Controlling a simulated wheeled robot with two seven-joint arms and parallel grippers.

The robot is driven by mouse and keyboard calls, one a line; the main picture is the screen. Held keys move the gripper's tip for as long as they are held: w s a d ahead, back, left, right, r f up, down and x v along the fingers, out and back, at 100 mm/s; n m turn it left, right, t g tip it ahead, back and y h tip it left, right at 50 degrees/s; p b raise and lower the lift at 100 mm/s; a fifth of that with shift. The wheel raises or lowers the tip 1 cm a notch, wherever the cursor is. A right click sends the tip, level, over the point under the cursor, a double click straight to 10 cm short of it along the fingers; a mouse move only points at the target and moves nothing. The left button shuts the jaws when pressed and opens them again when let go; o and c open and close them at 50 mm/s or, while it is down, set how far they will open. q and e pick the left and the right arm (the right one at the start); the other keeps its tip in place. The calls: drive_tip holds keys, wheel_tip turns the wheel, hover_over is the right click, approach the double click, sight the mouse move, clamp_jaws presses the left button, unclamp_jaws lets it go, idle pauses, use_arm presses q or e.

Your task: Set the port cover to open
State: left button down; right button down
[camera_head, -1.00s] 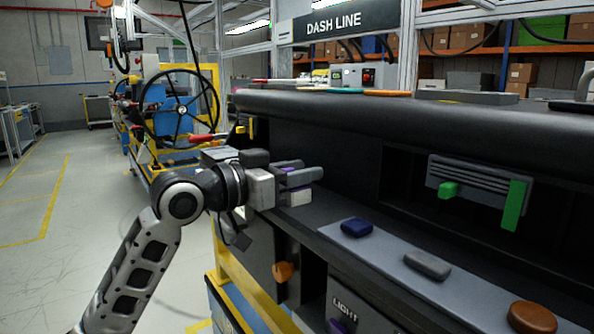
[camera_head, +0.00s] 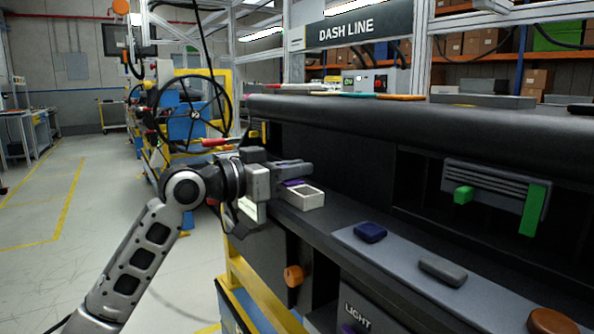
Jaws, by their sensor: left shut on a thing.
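My left gripper (camera_head: 292,175) is at the left end of the dashboard module, with its fingers pointing right. Just below and right of the fingers is a small white-rimmed port housing (camera_head: 304,197) with a greyish top face. I cannot tell how far the cover stands from the housing. My right gripper is not in view.
The dashboard's shelf holds a blue button (camera_head: 370,232), a grey button (camera_head: 442,270) and a brown knob (camera_head: 551,321). An orange knob (camera_head: 293,276) is on the front below. A vent with green tabs (camera_head: 533,210) is at right. The padded dash top (camera_head: 400,115) overhangs the shelf.

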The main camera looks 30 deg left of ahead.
use_arm(q)
drive_tip(key=c, duration=1.4)
unclamp_jaws()
drive_tip(key=shift+s, duration=0.1)
